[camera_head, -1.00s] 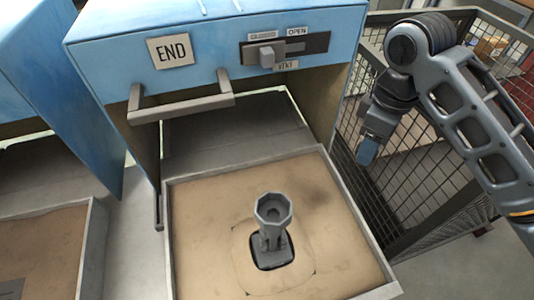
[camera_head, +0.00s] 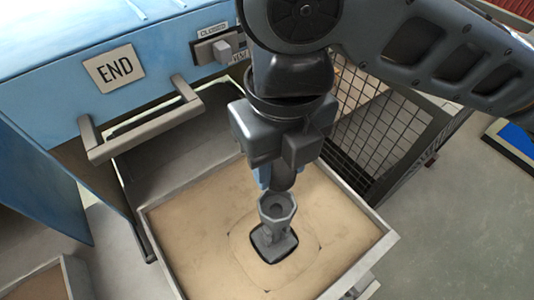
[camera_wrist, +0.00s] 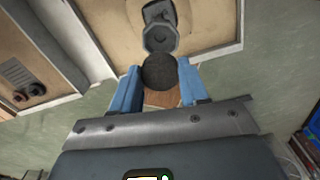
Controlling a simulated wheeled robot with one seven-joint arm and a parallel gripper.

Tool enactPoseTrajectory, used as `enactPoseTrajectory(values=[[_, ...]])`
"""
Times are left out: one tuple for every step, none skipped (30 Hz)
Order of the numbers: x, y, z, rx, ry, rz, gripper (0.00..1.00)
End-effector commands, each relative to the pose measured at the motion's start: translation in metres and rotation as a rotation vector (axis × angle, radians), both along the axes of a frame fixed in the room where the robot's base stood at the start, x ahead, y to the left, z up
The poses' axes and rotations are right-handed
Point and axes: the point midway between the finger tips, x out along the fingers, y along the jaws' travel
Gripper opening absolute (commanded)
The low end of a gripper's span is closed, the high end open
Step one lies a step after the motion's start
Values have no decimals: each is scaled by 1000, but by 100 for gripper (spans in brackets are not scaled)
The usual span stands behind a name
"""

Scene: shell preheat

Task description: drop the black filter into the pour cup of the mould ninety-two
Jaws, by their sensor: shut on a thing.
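The mould's grey octagonal pour cup (camera_head: 277,205) stands upright on a short stem in the middle of the sand tray. It also shows in the wrist view (camera_wrist: 160,38), beyond my fingertips. No number is readable on it. My gripper (camera_head: 268,180) is just behind and above the cup in the head view. In the wrist view my blue fingers (camera_wrist: 160,84) are shut on the black round filter (camera_wrist: 160,72). The filter appears beside the cup's near rim there, not inside it. I cannot tell the height gap between them. In the head view my gripper mostly hides the filter.
The sand tray (camera_head: 172,222) has a raised metal rim. A wire mesh fence (camera_head: 385,125) is at the right. Open floor (camera_head: 450,220) lies right of the tray.

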Motion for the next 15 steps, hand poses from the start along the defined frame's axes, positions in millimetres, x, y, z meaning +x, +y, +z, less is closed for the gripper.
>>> enactPoseTrajectory(values=[[0,-1,-1,0,0,5,16],[-1,-1,-2,0,0,6,16],[-1,0,-3,0,0,5,16],[0,0,-5,0,0,5,16],[0,0,-6,0,0,4,16],[0,0,-8,0,0,4,16],[0,0,-9,0,0,4,16],[0,0,-11,0,0,3,16],[0,0,-14,0,1,3,16],[0,0,-16,0,1,3,16],[0,0,-18,0,1,3,16],[0,0,-21,0,1,2,16],[0,0,-23,0,1,2,16],[-1,0,-25,0,1,2,16],[-1,0,-28,0,1,2,16]])
